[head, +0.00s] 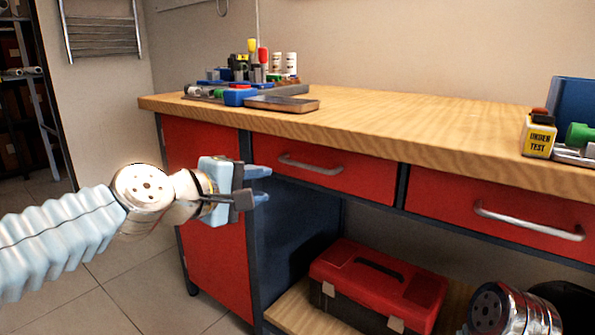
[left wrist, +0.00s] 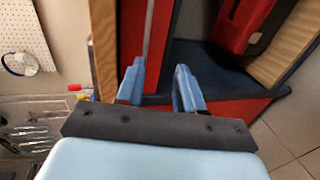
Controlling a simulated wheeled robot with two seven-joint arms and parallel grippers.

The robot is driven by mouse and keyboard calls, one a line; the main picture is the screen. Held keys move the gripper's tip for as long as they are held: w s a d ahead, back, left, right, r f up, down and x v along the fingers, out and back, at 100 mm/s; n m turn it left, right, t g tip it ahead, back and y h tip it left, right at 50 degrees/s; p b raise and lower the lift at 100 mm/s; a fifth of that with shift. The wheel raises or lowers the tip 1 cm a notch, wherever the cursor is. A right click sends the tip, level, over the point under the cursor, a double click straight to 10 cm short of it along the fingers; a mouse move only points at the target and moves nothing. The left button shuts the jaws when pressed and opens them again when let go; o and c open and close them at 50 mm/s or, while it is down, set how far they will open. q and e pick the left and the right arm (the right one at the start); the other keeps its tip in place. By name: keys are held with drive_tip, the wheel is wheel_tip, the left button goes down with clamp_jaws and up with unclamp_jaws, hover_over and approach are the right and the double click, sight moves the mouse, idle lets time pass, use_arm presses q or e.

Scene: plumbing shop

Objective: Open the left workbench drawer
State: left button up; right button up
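The left workbench drawer (head: 352,183) is red and closed under the wooden top, with a silver bar handle (head: 310,164). My left gripper (head: 264,185) is open and empty, in front of the bench and to the left of that handle; its fingers are apart, one above the other. In the left wrist view, the fingers (left wrist: 160,85) are spread. A thin silver bar, seemingly the handle (left wrist: 149,30), runs beyond them, nearer the left finger's line; I see no contact. My right gripper is not in view.
The right drawer (head: 490,210) is closed. A red toolbox (head: 377,283) sits on the lower shelf in the open bay. Tools and a tray (head: 282,104) lie on the benchtop (head: 400,118); a yellow-white box (head: 538,137) stands at right. Floor at left is clear.

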sight(305, 167)
use_arm(q)
drive_tip(key=p+x, duration=0.1)
drive_tip(key=x, duration=0.3)
drive_tip(key=r+p+x, duration=0.1)
drive_tip(key=x, duration=0.2)
drive_tip(key=r+p+x, duration=0.1)
drive_tip(key=x, duration=0.3)
drive_tip(key=shift+w+d+r, duration=0.15)
drive_tip(key=shift+w+d, duration=0.2)
drive_tip(key=shift+d, duration=0.15)
drive_tip(key=shift+w+d+f, duration=0.2)
drive_tip(key=shift+w+d, duration=0.15)
drive_tip(key=shift+w, duration=0.2)
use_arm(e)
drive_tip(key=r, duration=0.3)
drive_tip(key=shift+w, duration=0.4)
use_arm(q)
clamp_jaws()
